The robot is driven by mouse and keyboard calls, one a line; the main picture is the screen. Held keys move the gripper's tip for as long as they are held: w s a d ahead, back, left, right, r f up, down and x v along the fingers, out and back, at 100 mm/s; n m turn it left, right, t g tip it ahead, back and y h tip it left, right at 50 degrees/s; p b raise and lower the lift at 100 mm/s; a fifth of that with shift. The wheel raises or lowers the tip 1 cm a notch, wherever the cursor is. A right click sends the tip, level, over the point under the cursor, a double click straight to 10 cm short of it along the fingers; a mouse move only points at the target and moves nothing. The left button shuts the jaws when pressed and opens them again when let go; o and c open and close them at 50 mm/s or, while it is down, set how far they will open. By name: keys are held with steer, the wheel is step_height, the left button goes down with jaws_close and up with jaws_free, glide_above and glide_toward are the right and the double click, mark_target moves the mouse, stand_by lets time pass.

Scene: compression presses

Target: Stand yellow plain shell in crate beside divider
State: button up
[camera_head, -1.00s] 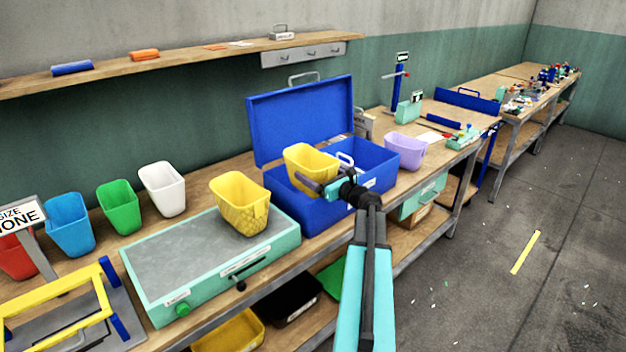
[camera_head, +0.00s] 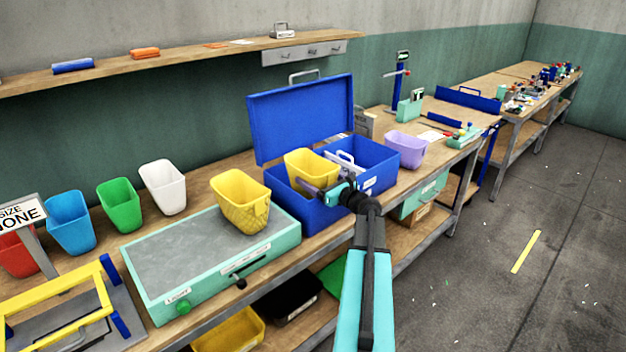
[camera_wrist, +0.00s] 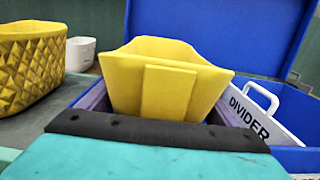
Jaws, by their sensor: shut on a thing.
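The yellow plain shell (camera_head: 311,168) is upright, its lower part inside the blue crate (camera_head: 308,216), in the left part. My gripper (camera_head: 326,191) is shut on the shell's near side. In the wrist view the smooth yellow shell (camera_wrist: 166,82) stands just beyond my dark gripper edge (camera_wrist: 158,128), and its base is hidden. The white divider (camera_wrist: 262,118), labelled DIVIDER and with a loop handle, is just right of the shell. It shows in the head view (camera_head: 345,160) behind my gripper. I cannot tell whether the shell touches the crate floor.
The crate's blue lid (camera_head: 300,118) stands open behind. A yellow patterned shell (camera_head: 240,200) stands on the grey-topped teal press (camera_head: 180,250) at left. A lilac shell (camera_head: 407,149) is close to the crate's right. White, green, blue and red shells line the bench's left.

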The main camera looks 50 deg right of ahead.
steer(key=shift+s+a+f, duration=0.1)
steer(key=shift+f, duration=0.4)
steer(key=o, duration=1)
steer(key=shift+f, duration=0.1)
steer(key=shift+r, duration=0.5)
steer(key=shift+s+r, duration=0.1)
steer(key=shift+s, duration=0.05)
steer(key=s+b, duration=0.1)
steer(key=s, duration=1)
steer(key=shift+s+a+r+b, duration=0.25)
steer(key=shift+a+b, duration=0.05)
steer(key=shift+b, duration=0.1)
